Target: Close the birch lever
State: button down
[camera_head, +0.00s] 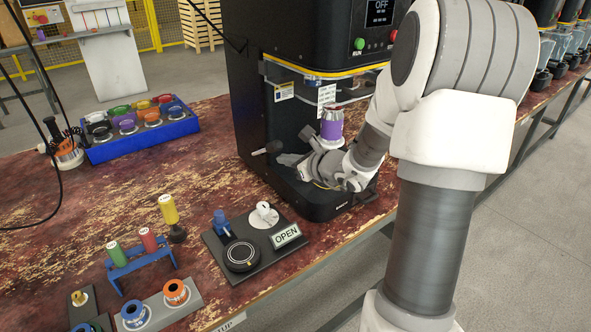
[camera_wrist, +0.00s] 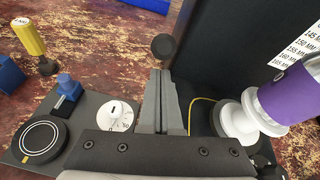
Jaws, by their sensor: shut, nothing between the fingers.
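No lever of birch colour stands out. A lever with a dark round knob (camera_head: 274,146) sticks out at the lower left front of the black seamer (camera_head: 243,100). The knob also shows in the wrist view (camera_wrist: 163,47), just beyond the fingertips. My gripper (camera_head: 284,159) is low in front of the seamer, close to the knob. Its fingers (camera_wrist: 160,75) are shut and empty. I cannot tell whether they touch the knob. The lever's shaft is mostly hidden. A purple can (camera_head: 331,124) stands in the seamer, above and right of my gripper; the wrist view shows it too (camera_wrist: 290,95).
A dark panel with an OPEN sign (camera_head: 286,236), a black dial (camera_head: 242,255) and a blue toggle (camera_head: 221,222) lies left of my gripper. A yellow-handled tool (camera_head: 169,209), a blue rack (camera_head: 143,268) and a blue tray (camera_head: 140,143) stand farther left. Bare tabletop lies between them.

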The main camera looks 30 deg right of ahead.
jog(key=shift+w+a+r, duration=0.1)
jog(key=shift+w+r, duration=0.05)
jog(key=shift+r, duration=0.1)
jog(key=r+p, duration=0.1)
jog(key=p, duration=0.1)
jog(key=w+r+g+p, duration=0.1)
jog(key=p, duration=0.2)
jog(key=shift+a+r, duration=0.1)
dwell(0.7)
